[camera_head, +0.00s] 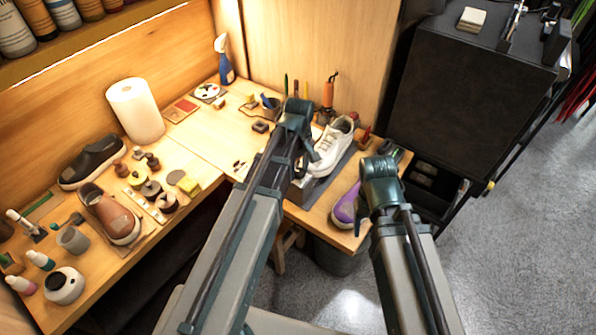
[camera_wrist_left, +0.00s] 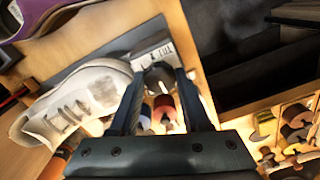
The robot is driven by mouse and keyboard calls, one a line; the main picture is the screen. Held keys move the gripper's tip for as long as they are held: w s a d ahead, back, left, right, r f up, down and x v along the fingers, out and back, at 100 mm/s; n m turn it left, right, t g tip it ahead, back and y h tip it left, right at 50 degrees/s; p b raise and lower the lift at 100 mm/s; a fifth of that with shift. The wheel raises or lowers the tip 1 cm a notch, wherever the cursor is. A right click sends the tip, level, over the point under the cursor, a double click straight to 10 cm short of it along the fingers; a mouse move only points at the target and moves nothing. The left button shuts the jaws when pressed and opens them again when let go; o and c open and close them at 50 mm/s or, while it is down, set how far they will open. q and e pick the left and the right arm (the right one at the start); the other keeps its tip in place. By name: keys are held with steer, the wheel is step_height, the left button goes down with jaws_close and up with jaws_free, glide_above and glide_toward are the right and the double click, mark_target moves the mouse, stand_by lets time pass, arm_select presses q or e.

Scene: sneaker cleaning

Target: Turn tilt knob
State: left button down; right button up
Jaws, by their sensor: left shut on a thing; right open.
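A dark knob (camera_wrist_left: 158,78) sits on the end panel of a grey stand (camera_wrist_left: 112,62), beside a pale panel with dark markings. My left gripper (camera_wrist_left: 157,88) is shut on the knob, one finger on each side. A white sneaker (camera_wrist_left: 85,98) with grey smudges rests on the stand. In the head view the sneaker (camera_head: 333,145) and the stand (camera_head: 318,187) are right of my left arm, which hides the knob and most of the left gripper. My right gripper (camera_head: 362,222) is open and mostly hidden by its own arm, beside a purple shoe.
The purple shoe (camera_head: 345,208) lies near the bench's front edge. Brown shoe (camera_head: 112,213), dark shoe (camera_head: 90,160), paper roll (camera_head: 136,112) and several brushes and bottles fill the left bench. Upright tools stand behind the sneaker. A black cabinet (camera_head: 470,90) is at right.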

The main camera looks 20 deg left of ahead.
arm_select(q)
steer(key=c, duration=0.6)
jaws_free()
steer(key=shift+o, duration=0.2)
step_height(320, 180, up, 5)
steer(key=p, duration=0.5)
steer(key=s+d+m+y, duration=0.1)
steer(key=s+d+m, duration=0.9)
steer(key=s+m, duration=0.3)
steer(key=shift+s+d+m, duration=0.25)
steer(key=shift+s+m, duration=0.15)
steer(key=shift+s, duration=0.25)
